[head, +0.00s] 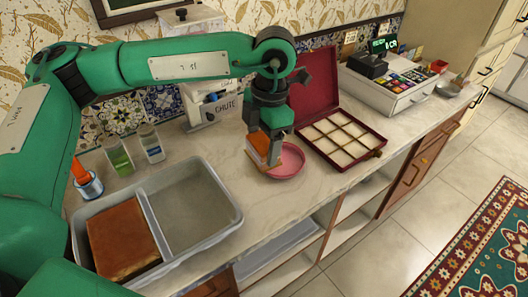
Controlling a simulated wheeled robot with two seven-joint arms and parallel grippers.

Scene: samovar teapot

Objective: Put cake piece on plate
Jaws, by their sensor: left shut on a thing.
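My left gripper (268,157) is shut on an orange-brown cake piece (257,146). The cake piece is at the left part of a pink plate (292,160) on the counter, and its lower end is low over the plate or touching it; I cannot tell which. The gripper points straight down and hides part of the piece. A larger brown cake block (121,240) lies in the left compartment of a grey tray (232,222). My right gripper is not in view.
An open red box (378,152) with a gridded inside stands right of the plate. Two small bottles (151,144) stand behind the tray, and a white machine (207,108) stands at the wall. A cash register (398,85) is farther right. The tray's right compartment is empty.

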